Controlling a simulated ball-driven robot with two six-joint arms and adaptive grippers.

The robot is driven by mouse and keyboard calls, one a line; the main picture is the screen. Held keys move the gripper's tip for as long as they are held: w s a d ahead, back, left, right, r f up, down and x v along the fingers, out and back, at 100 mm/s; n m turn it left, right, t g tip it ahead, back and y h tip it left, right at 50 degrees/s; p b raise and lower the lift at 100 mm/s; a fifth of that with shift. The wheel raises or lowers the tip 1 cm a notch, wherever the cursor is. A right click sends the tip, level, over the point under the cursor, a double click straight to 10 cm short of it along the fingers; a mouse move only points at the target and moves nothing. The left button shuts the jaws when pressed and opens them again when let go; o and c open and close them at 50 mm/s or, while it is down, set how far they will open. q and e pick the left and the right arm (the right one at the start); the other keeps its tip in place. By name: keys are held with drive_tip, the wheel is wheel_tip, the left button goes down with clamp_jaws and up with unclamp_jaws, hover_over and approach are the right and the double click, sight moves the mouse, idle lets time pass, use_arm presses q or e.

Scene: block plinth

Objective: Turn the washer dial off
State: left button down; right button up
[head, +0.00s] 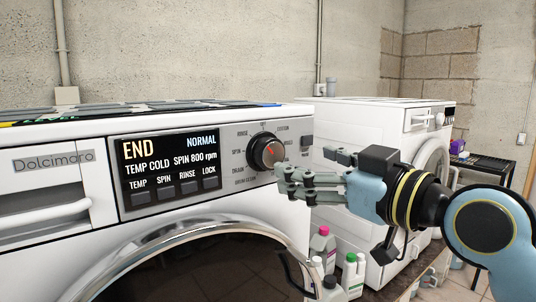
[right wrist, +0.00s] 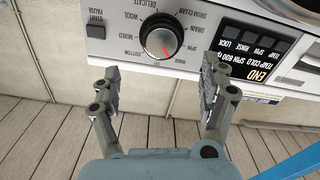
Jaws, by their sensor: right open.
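The washer dial (head: 267,153) is a round black knob with a silver rim and a red mark, right of the lit display (head: 170,165) on the washer's front panel. The display reads END, NORMAL, TEMP COLD, SPIN 800 rpm. The dial also shows in the right wrist view (right wrist: 160,42), with cycle words printed around it; I cannot tell the exact setting. My right gripper (head: 290,181) is open and empty, just below and right of the dial. In the right wrist view its fingers (right wrist: 157,80) are spread, with the dial beyond the gap between them. My left gripper is not in view.
A second white machine (head: 345,190) stands to the right. A dark rack (head: 485,168) stands far right.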

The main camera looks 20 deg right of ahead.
sight(274, 154)
drive_tip(key=p+x, duration=0.1)
drive_tip(key=x, duration=0.8)
drive_tip(key=shift+a+f, duration=0.1)
drive_tip(key=shift+a, duration=0.05)
drive_tip(key=shift+s, duration=0.1)
drive_tip(key=c, duration=1.2)
